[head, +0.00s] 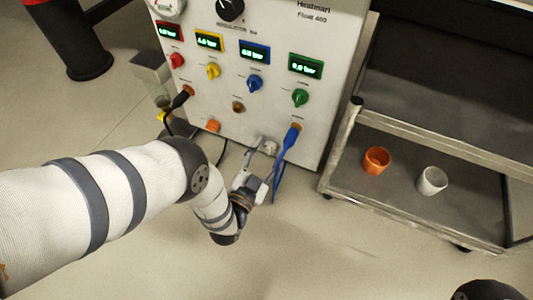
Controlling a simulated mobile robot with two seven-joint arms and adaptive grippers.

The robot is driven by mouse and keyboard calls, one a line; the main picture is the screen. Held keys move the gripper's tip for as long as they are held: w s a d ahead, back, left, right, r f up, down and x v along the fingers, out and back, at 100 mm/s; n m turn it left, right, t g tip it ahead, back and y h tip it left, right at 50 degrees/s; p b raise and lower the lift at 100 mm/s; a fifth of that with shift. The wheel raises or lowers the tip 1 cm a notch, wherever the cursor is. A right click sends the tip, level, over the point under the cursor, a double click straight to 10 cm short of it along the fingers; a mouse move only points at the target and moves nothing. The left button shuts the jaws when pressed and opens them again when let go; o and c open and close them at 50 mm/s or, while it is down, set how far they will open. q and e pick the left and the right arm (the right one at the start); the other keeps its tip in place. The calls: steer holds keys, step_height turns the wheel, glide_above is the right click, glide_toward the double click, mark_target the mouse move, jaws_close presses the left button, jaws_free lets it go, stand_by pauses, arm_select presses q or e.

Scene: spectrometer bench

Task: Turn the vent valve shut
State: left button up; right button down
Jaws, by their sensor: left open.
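A white gas panel (235,105) stands at the top centre. It has red (176,60), yellow (213,71), blue (255,82) and green (299,97) knobs under lit displays. A small grey fitting (270,147) sits low on the panel; I cannot read a label that tells which part is the vent valve. My left gripper (261,160) is open just in front of the panel's lower edge, close to the grey fitting. I cannot tell whether it touches it. My right gripper is not in view.
A blue hose (285,155) hangs from a port right beside my left gripper. A black hose connector (181,98) is at the panel's left. A metal cart (400,215) at the right carries an orange cup (376,161) and a white cup (432,181). The floor in front is clear.

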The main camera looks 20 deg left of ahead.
arm_select(q)
jaws_close()
steer(key=shift+n, duration=0.3)
steer(key=n+p, duration=0.1)
steer(key=n, duration=0.6)
steer(key=shift+n, duration=0.3)
steer(key=n, duration=0.4)
steer(key=shift+n, duration=2.2)
steer(key=shift+d+n, duration=0.1)
steer(key=shift+n, duration=0.2)
